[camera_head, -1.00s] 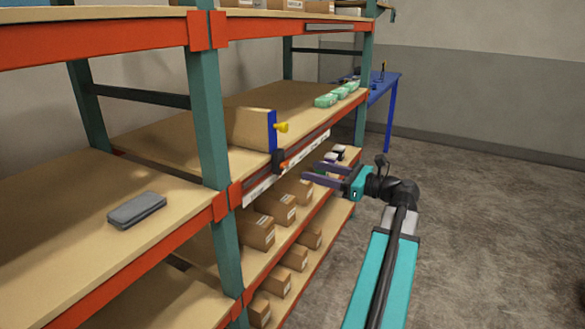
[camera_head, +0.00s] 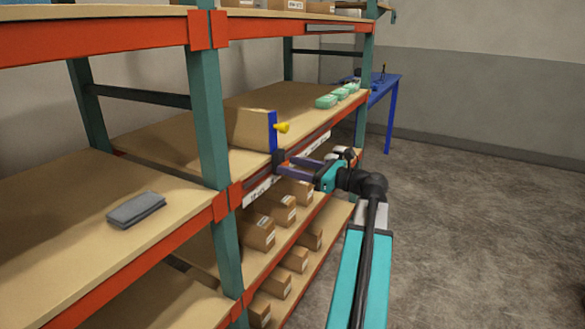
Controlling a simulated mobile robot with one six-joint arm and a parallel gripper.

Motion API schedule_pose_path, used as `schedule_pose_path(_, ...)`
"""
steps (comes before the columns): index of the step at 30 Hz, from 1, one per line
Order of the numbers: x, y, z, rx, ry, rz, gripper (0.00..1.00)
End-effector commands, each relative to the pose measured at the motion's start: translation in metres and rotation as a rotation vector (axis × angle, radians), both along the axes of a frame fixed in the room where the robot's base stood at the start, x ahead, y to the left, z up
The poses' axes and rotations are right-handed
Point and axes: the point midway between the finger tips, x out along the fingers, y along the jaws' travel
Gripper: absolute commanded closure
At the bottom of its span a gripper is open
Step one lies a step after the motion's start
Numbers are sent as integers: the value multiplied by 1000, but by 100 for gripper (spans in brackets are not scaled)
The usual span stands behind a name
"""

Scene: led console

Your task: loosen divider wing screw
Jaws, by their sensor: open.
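The divider (camera_head: 248,127) is a light brown panel with a blue front edge, standing upright on the middle shelf. A yellow knob (camera_head: 283,127) sticks out to the right of its blue edge. Below it a black clamp block (camera_head: 278,157) sits at the shelf's front beam.
A green upright (camera_head: 208,110) of the rack stands left of the divider. Several brown boxes (camera_head: 258,233) fill the lower shelf. A grey folded item (camera_head: 136,209) lies on the left shelf, green packs (camera_head: 327,101) farther back. The floor on the right is clear.

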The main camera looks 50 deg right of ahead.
Motion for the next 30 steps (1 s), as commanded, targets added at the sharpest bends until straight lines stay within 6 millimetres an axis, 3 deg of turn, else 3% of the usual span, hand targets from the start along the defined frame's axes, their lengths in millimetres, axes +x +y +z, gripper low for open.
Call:
schedule_pose_path(3, 0, 0, 0, 0, 0, 0, 53)
schedule_pose_path(10, -1, 0, 0, 0, 0, 0, 91)
schedule_pose_path(11, -3, 14, -1, -1, 0, 0, 92)
schedule_pose_path(15, -2, 1, 0, -3, -1, 1, 91)
schedule_pose_path(30, -3, 0, 0, -174, -42, -1, 92)
